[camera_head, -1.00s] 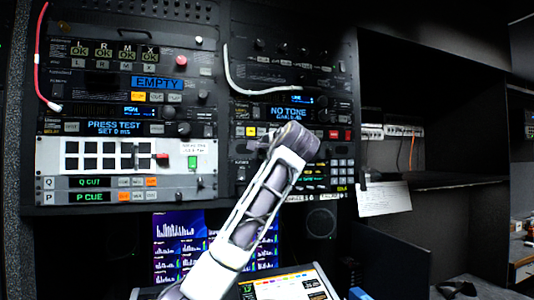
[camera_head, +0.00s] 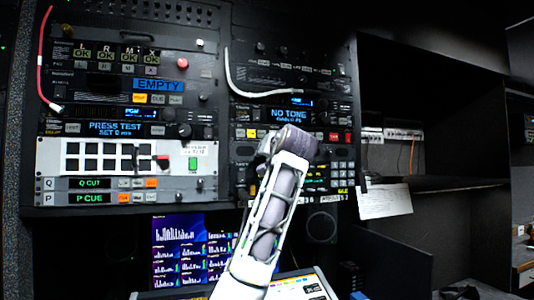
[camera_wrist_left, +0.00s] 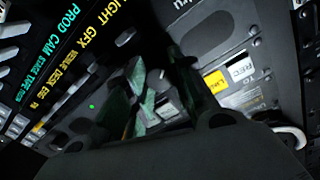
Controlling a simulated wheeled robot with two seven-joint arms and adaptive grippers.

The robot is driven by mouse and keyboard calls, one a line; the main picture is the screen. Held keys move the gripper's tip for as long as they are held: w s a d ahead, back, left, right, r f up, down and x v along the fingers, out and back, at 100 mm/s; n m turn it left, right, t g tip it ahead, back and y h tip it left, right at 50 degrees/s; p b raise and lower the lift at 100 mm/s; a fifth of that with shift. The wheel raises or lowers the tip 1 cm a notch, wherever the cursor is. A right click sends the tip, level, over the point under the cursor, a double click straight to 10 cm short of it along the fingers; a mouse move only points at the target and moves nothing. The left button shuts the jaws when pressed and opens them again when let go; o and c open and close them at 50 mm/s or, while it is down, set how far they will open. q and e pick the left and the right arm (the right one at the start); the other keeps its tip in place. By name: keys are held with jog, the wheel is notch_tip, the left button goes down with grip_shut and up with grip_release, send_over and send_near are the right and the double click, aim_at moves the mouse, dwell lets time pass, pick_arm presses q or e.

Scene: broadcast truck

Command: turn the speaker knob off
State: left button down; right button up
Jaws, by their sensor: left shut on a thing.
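My left arm rises from the bottom middle of the head view, in front of the right rack column. Its own links hide the gripper there. In the left wrist view my left gripper (camera_wrist_left: 152,88) is against the panel, its fingers with greenish inner faces closed around a small knob. I take this for the speaker knob; the fingers cover most of it and its marking cannot be read. My right gripper is in neither view.
Lit buttons and labels lie close around the fingers, including a yellow-and-white REC label (camera_wrist_left: 228,76). A round speaker grille (camera_head: 321,227) is below the rack. Monitors (camera_head: 180,245) stand below left. Dark shelves (camera_head: 440,185) with a hanging paper (camera_head: 385,201) are at right.

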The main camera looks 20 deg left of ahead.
pick_arm(q)
jog(key=shift+w+f+n, duration=0.1)
jog(key=shift+f+n, duration=0.3)
jog(key=shift+n, duration=0.6)
jog(key=c, duration=1.5)
grip_release()
jog(key=shift+c, duration=0.2)
jog(key=o, duration=0.4)
jog(key=shift+r, duration=0.25)
jog(key=shift+c, duration=0.2)
jog(key=shift+s+d, duration=0.1)
jog(key=shift+s, duration=0.15)
jog(key=v, duration=1.1)
jog(key=shift+s+d, duration=0.25)
